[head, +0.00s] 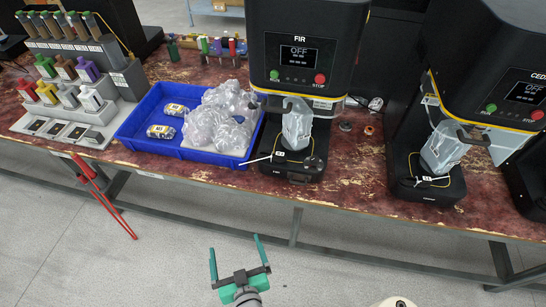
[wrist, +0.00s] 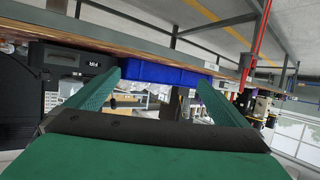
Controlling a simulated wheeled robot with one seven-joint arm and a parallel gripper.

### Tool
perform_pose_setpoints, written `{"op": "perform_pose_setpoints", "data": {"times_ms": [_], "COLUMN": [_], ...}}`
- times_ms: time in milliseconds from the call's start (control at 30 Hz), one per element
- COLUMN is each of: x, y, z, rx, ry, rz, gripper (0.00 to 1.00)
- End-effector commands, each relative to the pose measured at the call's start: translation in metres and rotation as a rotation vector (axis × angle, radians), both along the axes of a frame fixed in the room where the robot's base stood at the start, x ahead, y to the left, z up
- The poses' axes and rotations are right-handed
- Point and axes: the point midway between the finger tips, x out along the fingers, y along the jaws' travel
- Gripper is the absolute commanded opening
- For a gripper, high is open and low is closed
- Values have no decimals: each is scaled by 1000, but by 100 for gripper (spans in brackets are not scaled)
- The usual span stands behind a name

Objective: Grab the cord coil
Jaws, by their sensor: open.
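I cannot pick out a cord coil with certainty. Two small pale bundles with yellow markings, one farther back (head: 177,110) and one nearer (head: 160,131), lie in the left part of the blue tray (head: 190,152); they are too small to tell what they are. My gripper (head: 234,243) is open and empty in the head view, above the floor in front of the bench and apart from it. In the wrist view, its two green fingers (wrist: 159,78) are spread with nothing between them. The blue tray (wrist: 165,73) shows beyond them, seen from below bench height.
Crumpled clear plastic (head: 218,115) fills the tray's right part. The FIR machine (head: 290,50) and another machine (head: 510,85) stand to the right. A bottle rack (head: 75,75) stands left. A red bar (head: 105,195) leans at the bench front (head: 350,190).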

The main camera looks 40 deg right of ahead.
Motion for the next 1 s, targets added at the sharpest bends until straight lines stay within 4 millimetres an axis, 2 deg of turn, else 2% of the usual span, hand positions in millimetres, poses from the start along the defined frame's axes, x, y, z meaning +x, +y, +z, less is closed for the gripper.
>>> {"op": "perform_pose_setpoints", "data": {"times_ms": [33,100,300,533,633,767,1000], "x": [18,37,84,113,118,121,138], "y": [-14,-32,-94,-163,-182,-196,-220], "z": [4,7,27,60,72,79,70], "rx": [-3,-2,5,21,28,34,34], "ry": [-1,6,19,19,15,15,15], "rz": [-34,-83,-250,-439,-493,-534,-546], "gripper": [100,100,100,100,100,100,100]}}
